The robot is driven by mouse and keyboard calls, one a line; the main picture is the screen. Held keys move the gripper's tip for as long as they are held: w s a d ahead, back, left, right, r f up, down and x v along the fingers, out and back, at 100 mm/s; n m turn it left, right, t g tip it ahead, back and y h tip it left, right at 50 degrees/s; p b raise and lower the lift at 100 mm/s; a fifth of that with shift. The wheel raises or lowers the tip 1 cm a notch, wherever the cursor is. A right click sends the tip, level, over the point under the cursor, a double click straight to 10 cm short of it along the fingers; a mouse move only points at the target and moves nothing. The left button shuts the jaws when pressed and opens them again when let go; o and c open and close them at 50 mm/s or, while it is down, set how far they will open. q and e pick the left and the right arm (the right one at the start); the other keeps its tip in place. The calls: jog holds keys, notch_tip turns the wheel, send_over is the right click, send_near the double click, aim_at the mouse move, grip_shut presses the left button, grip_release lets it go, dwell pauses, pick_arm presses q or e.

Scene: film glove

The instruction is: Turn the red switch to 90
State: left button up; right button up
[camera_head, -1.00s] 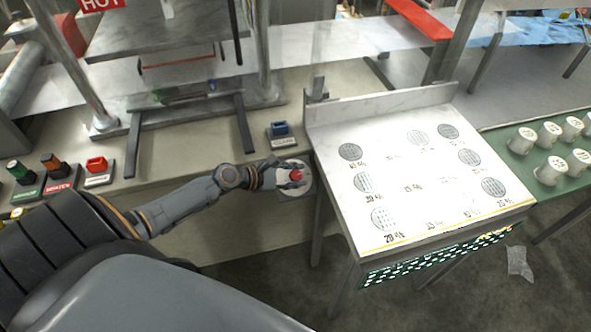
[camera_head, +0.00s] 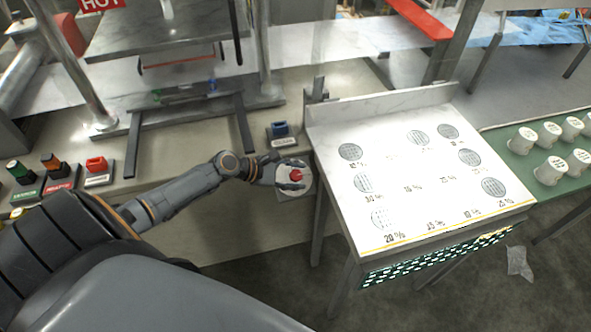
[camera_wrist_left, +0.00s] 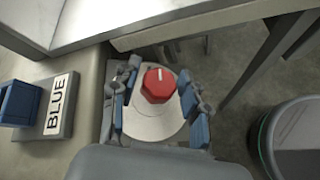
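The red switch is a round red knob (camera_head: 298,174) on a pale round plate (camera_head: 306,187) at the bench's front edge. In the left wrist view the red knob (camera_wrist_left: 158,86) has a white line on its top, pointing toward the top of the picture. Its pale plate (camera_wrist_left: 150,124) lies around it. My left gripper (camera_head: 291,177) is at the switch. In the wrist view its blue-padded fingers (camera_wrist_left: 158,100) stand open on either side of the knob, with a visible gap on both sides. My right gripper is not in view.
A blue switch (camera_head: 281,129) with a label sits just behind on the bench. Red (camera_head: 96,164), orange (camera_head: 51,162) and green (camera_head: 17,170) switches stand left. A white sloped table (camera_head: 410,180) stands close right, with white cups (camera_head: 551,170) on a green surface beyond.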

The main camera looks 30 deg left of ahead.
pick_arm(q)
jog(key=shift+o, duration=0.2)
jog(key=v, duration=1.2)
dwell(0.4)
